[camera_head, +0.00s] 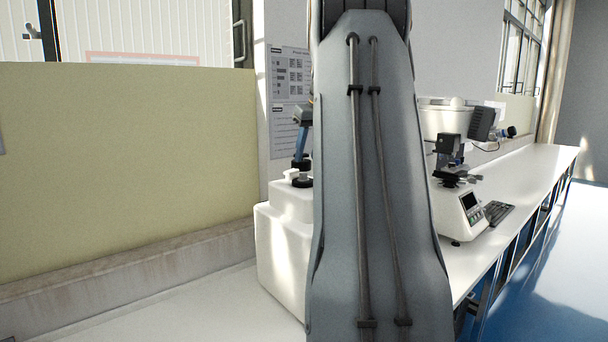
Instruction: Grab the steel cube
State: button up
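I cannot make out the steel cube in the head view. My gripper is not in view either. A large grey link of my own arm, with two cables running down it, fills the middle of the picture and hides part of the bench. A hardness tester (461,207) with a white base, a small screen and a dark upper part stands on the bench just right of my arm. A second white machine (281,246) shows left of my arm and is partly hidden by it.
A long white bench (530,168) runs back to the right, with a keyboard (498,212) near its front edge. A monitor (483,123) stands behind the tester. A yellowish panel (125,165) stands at left. Blue floor (560,270) is open at right.

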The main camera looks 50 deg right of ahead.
aim_at(304, 174)
jog(key=shift+p+x, duration=1.45)
jog(key=shift+x, duration=1.9)
jog(key=shift+s+d, duration=0.1)
jog(key=shift+d, duration=0.05)
grip_shut()
